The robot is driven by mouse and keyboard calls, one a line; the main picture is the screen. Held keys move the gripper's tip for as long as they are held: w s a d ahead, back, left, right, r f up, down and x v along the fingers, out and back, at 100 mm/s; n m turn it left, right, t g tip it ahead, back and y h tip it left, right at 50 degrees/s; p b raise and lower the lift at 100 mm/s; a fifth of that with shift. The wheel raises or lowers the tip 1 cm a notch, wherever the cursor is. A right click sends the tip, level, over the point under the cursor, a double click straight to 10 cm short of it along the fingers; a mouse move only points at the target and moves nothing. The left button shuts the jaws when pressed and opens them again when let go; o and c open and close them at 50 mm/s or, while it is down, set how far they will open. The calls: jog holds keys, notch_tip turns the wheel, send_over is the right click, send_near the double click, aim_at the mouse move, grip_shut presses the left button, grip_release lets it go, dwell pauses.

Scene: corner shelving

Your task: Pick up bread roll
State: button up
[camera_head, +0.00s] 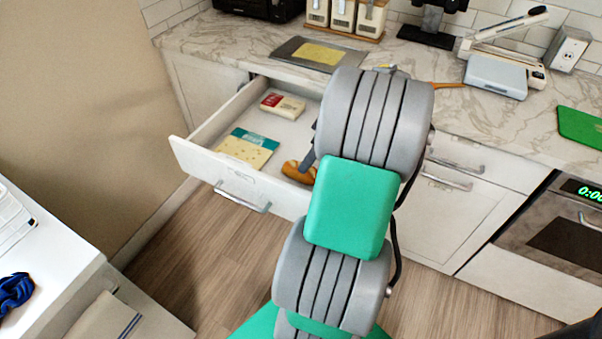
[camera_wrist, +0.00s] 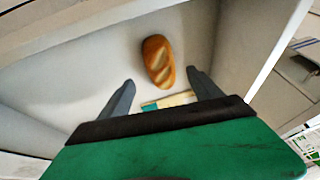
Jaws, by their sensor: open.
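The bread roll (camera_wrist: 158,61) is brown with pale score marks. It lies on the white floor of the open drawer (camera_head: 190,154), near the drawer's front, and shows in the head view (camera_head: 298,172) partly hidden by my arm. My gripper (camera_wrist: 158,84) is open and empty in the wrist view. Its two grey fingers are spread apart, and the roll appears just beyond them, between their directions. In the head view the gripper is mostly hidden behind my arm, with one finger showing beside the roll.
The drawer also holds a teal and yellow packet (camera_head: 246,148) and a small red and white box (camera_head: 283,106). A white table (camera_head: 45,245) stands at left.

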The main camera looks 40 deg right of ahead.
jog(key=x, duration=0.5)
jog(key=shift+w+a+f, duration=0.15)
jog(key=shift+w, duration=0.05)
jog(key=shift+c, duration=0.3)
jog(key=c, duration=1.4)
